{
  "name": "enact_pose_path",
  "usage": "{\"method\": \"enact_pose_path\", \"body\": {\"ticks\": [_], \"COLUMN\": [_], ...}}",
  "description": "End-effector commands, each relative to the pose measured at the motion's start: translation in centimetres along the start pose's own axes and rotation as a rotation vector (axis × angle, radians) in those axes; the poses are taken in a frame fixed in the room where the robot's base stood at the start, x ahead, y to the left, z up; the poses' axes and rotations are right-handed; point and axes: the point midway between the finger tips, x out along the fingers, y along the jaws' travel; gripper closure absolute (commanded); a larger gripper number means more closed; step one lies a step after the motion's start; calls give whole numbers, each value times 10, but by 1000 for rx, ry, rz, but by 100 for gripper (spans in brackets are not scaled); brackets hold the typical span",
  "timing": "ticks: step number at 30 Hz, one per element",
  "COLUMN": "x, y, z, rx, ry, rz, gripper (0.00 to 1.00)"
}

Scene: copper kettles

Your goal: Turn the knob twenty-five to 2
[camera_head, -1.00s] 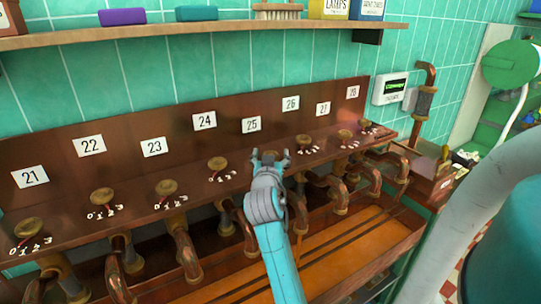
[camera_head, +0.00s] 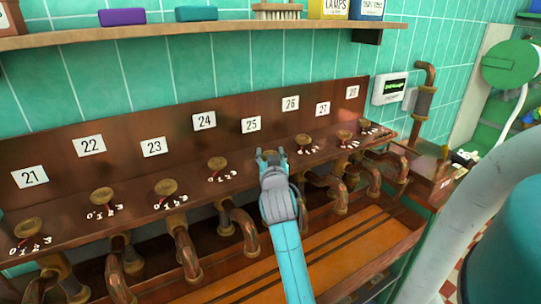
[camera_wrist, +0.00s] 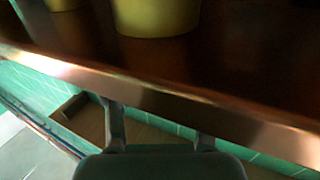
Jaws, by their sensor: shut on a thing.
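The knob under label 25 (camera_head: 251,125) is a round brass knob on the sloping copper-brown panel. My gripper (camera_head: 271,155) is at this knob and shut on it. My fingers and wrist cover most of the knob and its white dial numbers, so its setting cannot be read. In the wrist view a large brass knob (camera_wrist: 157,14) fills the top middle, above the panel's front edge. My two fingers show low in that view and their tips are hidden.
Similar knobs flank it: the knob under 24 (camera_head: 217,164) to the left and the knob under 26 (camera_head: 302,141) to the right. Copper pipes (camera_head: 184,250) run below the panel. A wooden shelf (camera_head: 210,27) hangs above. A small display (camera_head: 390,88) is on the wall.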

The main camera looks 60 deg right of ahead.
Motion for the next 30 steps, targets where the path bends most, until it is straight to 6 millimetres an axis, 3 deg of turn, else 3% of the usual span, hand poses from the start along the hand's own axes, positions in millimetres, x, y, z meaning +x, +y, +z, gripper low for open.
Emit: {"method": "enact_pose_path", "body": {"ticks": [9, 20, 21, 23, 24, 30], "x": [0, 0, 0, 0, 0, 0], "y": [1, 0, 0, 0, 0, 0], "z": [1, 0, 0, 0, 0, 0], "rx": [1, 0, 0, 0, 0, 0], "ry": [-1, 1, 1, 1, 1, 2], "rz": [-106, -116, -116, -116, -116, -115], "gripper": [81, 81, 38, 24, 20, 20]}}
